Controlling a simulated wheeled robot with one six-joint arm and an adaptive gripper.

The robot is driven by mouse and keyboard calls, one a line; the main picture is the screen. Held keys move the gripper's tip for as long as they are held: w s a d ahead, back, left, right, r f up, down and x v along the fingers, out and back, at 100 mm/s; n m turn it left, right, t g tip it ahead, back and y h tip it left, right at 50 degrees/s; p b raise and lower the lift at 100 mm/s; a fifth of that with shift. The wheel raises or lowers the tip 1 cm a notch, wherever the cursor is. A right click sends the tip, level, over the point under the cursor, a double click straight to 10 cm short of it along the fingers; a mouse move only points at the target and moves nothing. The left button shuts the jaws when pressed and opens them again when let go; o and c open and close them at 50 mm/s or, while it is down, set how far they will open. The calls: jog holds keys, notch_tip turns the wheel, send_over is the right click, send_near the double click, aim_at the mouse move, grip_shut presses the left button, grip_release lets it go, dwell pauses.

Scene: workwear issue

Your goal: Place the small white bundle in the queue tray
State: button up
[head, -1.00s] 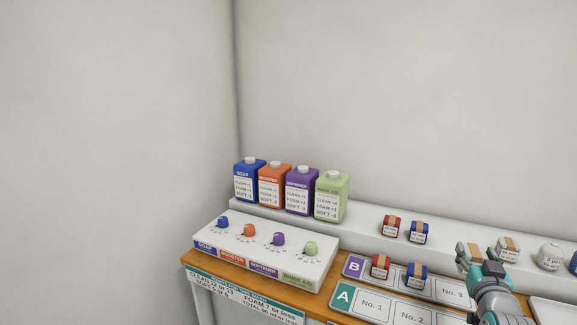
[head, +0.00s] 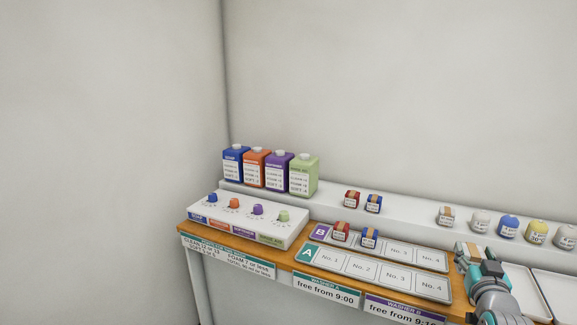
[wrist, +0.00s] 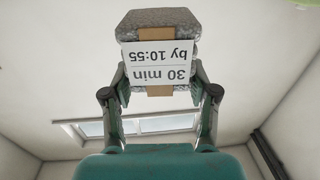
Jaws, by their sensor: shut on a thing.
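My gripper (head: 470,257) is shut on a small white-grey bundle (head: 466,249) with a tan band, in front of the ledge at the right. In the wrist view the held bundle (wrist: 160,30) sits between the fingers, its label reading "30 min by 10:55" upside down. Board A (head: 305,253), with slots No. 1 to No. 4, looks empty. Board B (head: 320,232) behind it holds a red bundle (head: 341,231) and a blue bundle (head: 369,238) at its left. I cannot tell which holder is the queue tray; no such label is readable.
Red (head: 353,199) and blue (head: 374,203) bundles stand farther left. Pale trays (head: 553,283) lie right of my gripper. Bottles (head: 304,175) and a dial box (head: 248,223) stand at the left.

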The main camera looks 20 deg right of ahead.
jog(key=w+a+f+n+t+y, duration=0.2)
jog(key=w+a+f+y, duration=0.1)
jog(key=w+a+f, duration=0.65)
jog(key=w+a+f+n+t+y, duration=0.25)
jog(key=w+a+f, duration=0.35)
jog(key=a+f, duration=0.6)
jog(key=s+a+f+n+y, duration=0.2)
jog(key=s+a+f+y, duration=0.1)
jog(key=a+f, duration=0.8)
jog(key=s+a+f+n+y, duration=0.2)
jog(key=s+a+f+y, duration=0.2)
jog(key=a+f, duration=0.7)
notch_tip(320, 180, down, 3)
jog(key=shift+s+a+r+t, duration=0.1)
jog(key=shift+s+a+t, duration=0.15)
jog(key=shift+s+t, duration=0.1)
jog(key=shift+s+n, duration=0.1)
jog(key=shift+n, duration=0.15)
